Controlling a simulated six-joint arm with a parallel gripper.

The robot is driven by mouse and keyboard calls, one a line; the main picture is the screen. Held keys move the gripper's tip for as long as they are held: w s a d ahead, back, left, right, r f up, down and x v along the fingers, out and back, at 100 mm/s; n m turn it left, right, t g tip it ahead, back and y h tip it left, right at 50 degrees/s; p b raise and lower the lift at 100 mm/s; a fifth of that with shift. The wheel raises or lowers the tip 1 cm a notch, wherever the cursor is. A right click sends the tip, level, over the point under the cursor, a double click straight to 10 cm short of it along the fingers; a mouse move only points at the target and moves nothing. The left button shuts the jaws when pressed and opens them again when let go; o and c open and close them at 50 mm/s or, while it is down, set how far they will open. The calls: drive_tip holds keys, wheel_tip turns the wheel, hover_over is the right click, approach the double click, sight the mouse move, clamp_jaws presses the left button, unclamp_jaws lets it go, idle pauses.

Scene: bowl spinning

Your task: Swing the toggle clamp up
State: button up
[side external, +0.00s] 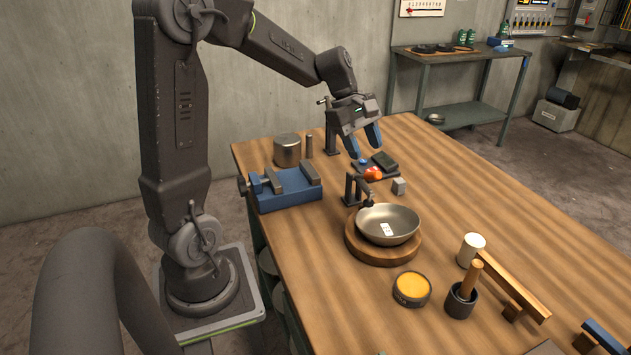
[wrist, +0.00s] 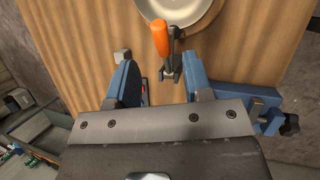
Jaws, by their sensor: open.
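The bowl sits on a round wooden base (side external: 358,249). My gripper (side external: 364,144) is open and empty, above and behind the clamp. In the wrist view the clamp (wrist: 171,70) appears between its blue fingers, with no visible contact.
A blue vise (side external: 287,199) and a metal cup (side external: 287,150) stand to the left. A grey cube (side external: 398,186) and a dark tray (side external: 384,160) are close by the clamp. A yellow-topped tin (side external: 411,289) and a mortar (side external: 461,302) stand in front.

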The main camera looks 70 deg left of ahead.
drive_tip(key=v, duration=0.7)
drive_tip(key=s+d+f+m+t+y, duration=0.2)
drive_tip(key=s+d+m+y, duration=0.2)
drive_tip(key=s+d+m, duration=1.1)
drive_tip(key=shift+d+f+m+t, duration=0.3)
drive_tip(key=shift+d+m, duration=0.6)
drive_tip(key=shift+m, duration=1.2)
drive_tip(key=n+g+h, duration=0.3)
drive_tip(key=n+h, duration=0.1)
drive_tip(key=n, duration=1.5)
approach(375, 176)
drive_tip(key=x, duration=0.3)
drive_tip(key=a+x, duration=0.1)
drive_tip(key=x, duration=0.6)
drive_tip(key=shift+w+a+f, duration=0.25)
drive_tip(key=shift+w+f, duration=0.2)
drive_tip(key=shift+f, duration=0.15)
drive_tip(key=shift+c, duration=0.4)
